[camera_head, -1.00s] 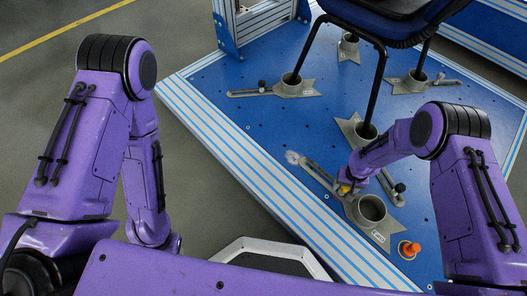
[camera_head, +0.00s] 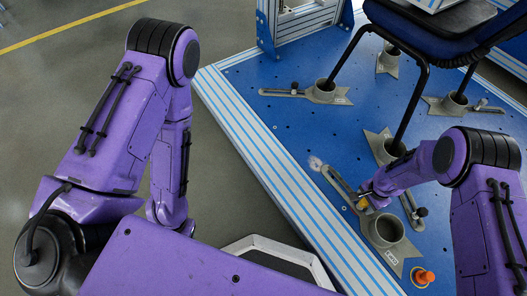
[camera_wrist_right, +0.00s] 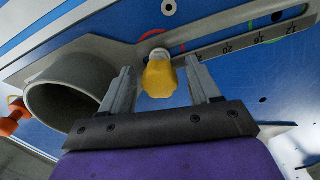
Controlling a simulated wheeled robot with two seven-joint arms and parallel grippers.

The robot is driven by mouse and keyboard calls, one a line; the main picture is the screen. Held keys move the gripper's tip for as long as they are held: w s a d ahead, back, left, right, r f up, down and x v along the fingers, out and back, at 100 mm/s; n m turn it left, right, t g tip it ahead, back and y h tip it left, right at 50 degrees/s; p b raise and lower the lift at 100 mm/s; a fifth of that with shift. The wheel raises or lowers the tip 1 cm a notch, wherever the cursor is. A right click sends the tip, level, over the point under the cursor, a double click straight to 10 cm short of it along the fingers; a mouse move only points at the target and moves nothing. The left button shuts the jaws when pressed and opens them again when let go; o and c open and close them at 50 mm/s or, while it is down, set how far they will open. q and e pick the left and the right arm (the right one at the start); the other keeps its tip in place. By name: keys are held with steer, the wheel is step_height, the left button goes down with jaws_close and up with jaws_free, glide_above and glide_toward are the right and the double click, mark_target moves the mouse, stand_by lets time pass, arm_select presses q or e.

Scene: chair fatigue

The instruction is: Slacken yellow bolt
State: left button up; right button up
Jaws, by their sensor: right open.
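The yellow bolt (camera_wrist_right: 159,77) has a lobed knob and sits on a grey slotted bracket with a printed scale (camera_wrist_right: 240,42). In the right wrist view it stands between the two fingers of my open right gripper (camera_wrist_right: 160,70), with a gap visible on each side. In the head view a small yellow patch of the bolt (camera_head: 361,204) shows beside my right wrist, which hides most of it and the fingers. My left arm hangs at the left, and its gripper is out of sight.
A grey round socket (camera_head: 386,229) is beside the bolt, and an orange knob (camera_head: 425,276) is in front of it. A dark chair (camera_head: 440,25) stands with its legs in similar sockets on the blue platform (camera_head: 290,125). A black knob (camera_head: 422,212) is close to my right wrist.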

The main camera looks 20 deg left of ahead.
steer(key=c, duration=0.7)
steer(key=shift+o, duration=0.3)
steer(key=shift+n, duration=2.1)
steer(key=o, duration=0.6)
steer(key=shift+o, duration=0.2)
